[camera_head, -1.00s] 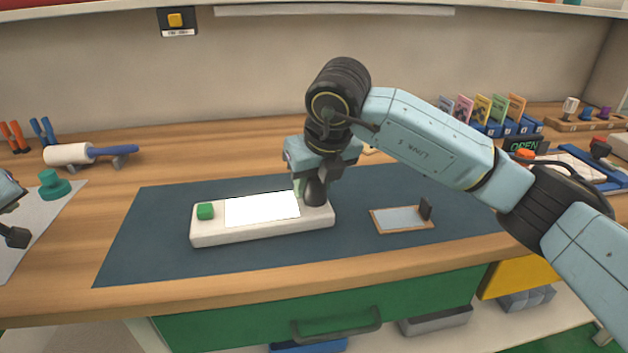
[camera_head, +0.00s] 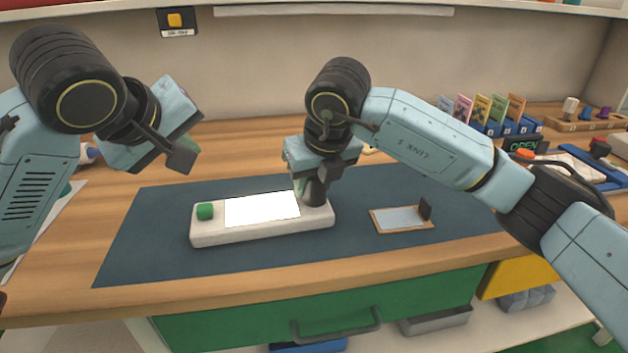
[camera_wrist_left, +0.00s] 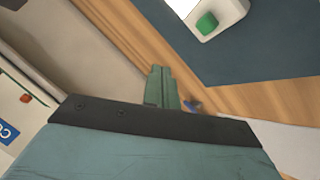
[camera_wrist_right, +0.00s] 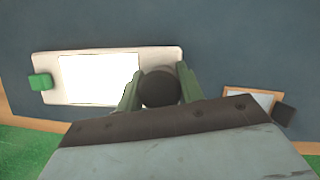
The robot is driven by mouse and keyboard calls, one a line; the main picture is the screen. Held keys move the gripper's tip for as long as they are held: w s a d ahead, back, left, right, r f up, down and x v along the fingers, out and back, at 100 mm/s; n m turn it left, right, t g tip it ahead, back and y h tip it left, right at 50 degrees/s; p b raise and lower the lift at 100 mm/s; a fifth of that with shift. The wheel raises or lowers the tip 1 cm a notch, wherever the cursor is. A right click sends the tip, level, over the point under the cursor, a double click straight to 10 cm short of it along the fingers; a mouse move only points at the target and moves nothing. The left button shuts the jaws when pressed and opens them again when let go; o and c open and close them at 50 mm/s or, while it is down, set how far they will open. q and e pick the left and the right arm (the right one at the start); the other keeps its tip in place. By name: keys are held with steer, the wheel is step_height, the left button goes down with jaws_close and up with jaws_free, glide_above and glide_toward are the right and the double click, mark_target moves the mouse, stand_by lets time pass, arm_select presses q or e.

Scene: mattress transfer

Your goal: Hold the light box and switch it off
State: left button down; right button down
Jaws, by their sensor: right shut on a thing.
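The light box (camera_head: 262,234) is a long white block on the dark mat. Its panel (camera_head: 262,209) glows bright white. A green button (camera_head: 205,211) sits at its left end. A dark round knob (camera_wrist_right: 160,88) stands at its right end. My right gripper (camera_head: 312,186) comes down from above, its fingers on either side of the knob and shut on it. My left gripper (camera_head: 182,156) is in the air above and to the left of the box, apart from it. In the left wrist view its fingers (camera_wrist_left: 163,88) lie together, empty, and the green button (camera_wrist_left: 206,23) shows at the top.
A small framed plate (camera_head: 400,219) with a dark upright tab lies on the mat (camera_head: 350,250) right of the box. The mat in front of the box is clear.

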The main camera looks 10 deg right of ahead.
mark_target(206, 204)
arm_select(q)
steer(key=shift+f, duration=4.3)
steer(key=shift+f, duration=0.7)
arm_select(e)
steer(key=shift+r, duration=0.1)
arm_select(q)
steer(key=shift+r, duration=0.7)
steer(key=shift+r, duration=3.05)
arm_select(e)
steer(key=c, duration=0.8)
jaws_free()
